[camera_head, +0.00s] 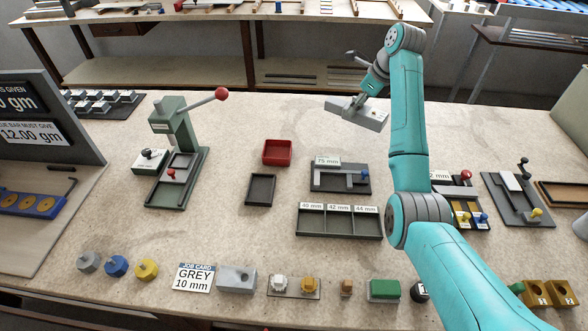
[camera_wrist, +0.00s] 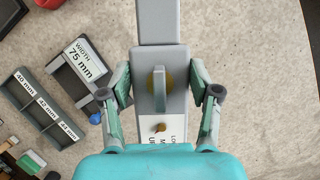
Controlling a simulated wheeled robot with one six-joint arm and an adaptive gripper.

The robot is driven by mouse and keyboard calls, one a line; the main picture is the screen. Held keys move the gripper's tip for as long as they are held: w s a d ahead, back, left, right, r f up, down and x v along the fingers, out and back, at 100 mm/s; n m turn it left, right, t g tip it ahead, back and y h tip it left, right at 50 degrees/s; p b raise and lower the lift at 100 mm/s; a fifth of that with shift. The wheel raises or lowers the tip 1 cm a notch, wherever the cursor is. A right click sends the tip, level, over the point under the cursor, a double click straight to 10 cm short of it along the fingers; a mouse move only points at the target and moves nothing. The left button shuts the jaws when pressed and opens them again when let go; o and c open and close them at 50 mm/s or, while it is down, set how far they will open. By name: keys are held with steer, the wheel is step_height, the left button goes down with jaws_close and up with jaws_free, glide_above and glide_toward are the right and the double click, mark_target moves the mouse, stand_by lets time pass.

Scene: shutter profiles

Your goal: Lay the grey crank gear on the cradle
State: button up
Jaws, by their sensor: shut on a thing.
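My gripper (camera_wrist: 160,80) is over the back middle of the bench, its jaws closed in on both sides of a grey block (camera_head: 357,113). In the wrist view this block (camera_wrist: 140,100) carries an upright grey fin, a brass disc, a brass peg and a partly hidden label. A grey bar runs up from it. I cannot tell whether this is the crank gear, or whether it touches the bench. A small grey knobbed piece (camera_head: 87,262) stands front left, beside similar blue and yellow ones. No cradle is clearly identifiable.
A green press (camera_head: 172,130) with a red-knobbed lever stands left. A red tray (camera_head: 277,151), a 75 mm fixture (camera_head: 322,186) and a three-slot tray (camera_head: 338,238) lie mid-bench. Bare bench lies around the red tray.

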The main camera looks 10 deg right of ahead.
steer(key=w+a+n, duration=0.2)
steer(key=a, duration=0.6)
steer(key=shift+s+a+f, duration=0.1)
steer(key=shift+a+f, duration=0.1)
steer(key=shift+f, duration=2.3)
steer(key=shift+s+a+f, duration=0.1)
steer(key=shift+a+f, duration=0.05)
steer(key=shift+f, duration=2.3)
steer(key=shift+f, duration=0.1)
steer(key=o, duration=1.6)
